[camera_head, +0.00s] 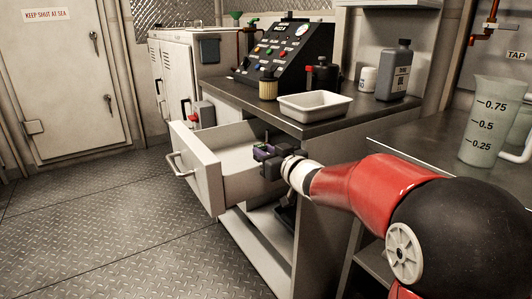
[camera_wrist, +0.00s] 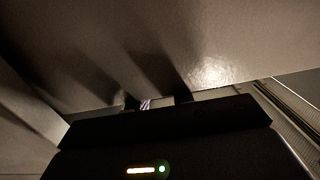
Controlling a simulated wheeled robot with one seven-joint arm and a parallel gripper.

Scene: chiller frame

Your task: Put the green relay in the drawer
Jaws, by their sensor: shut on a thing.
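The drawer (camera_head: 207,182) is pulled well out from under the counter, and its pale inside is open to view. My gripper (camera_head: 265,155) is over the drawer's opening, near its right side. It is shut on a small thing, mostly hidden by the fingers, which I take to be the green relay. Its colour is hard to tell. In the wrist view, a small light patch of the held thing (camera_wrist: 146,104) shows between the dark fingertips, with the drawer's pale surface around it. I cannot tell whether the held thing touches the drawer.
The counter above holds a white tray (camera_head: 315,105), a black control panel (camera_head: 290,52), a grey bottle (camera_head: 395,72) and a tan cylinder (camera_head: 268,88). A measuring jug (camera_head: 487,120) stands on the right-hand bench. The floor at left is clear.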

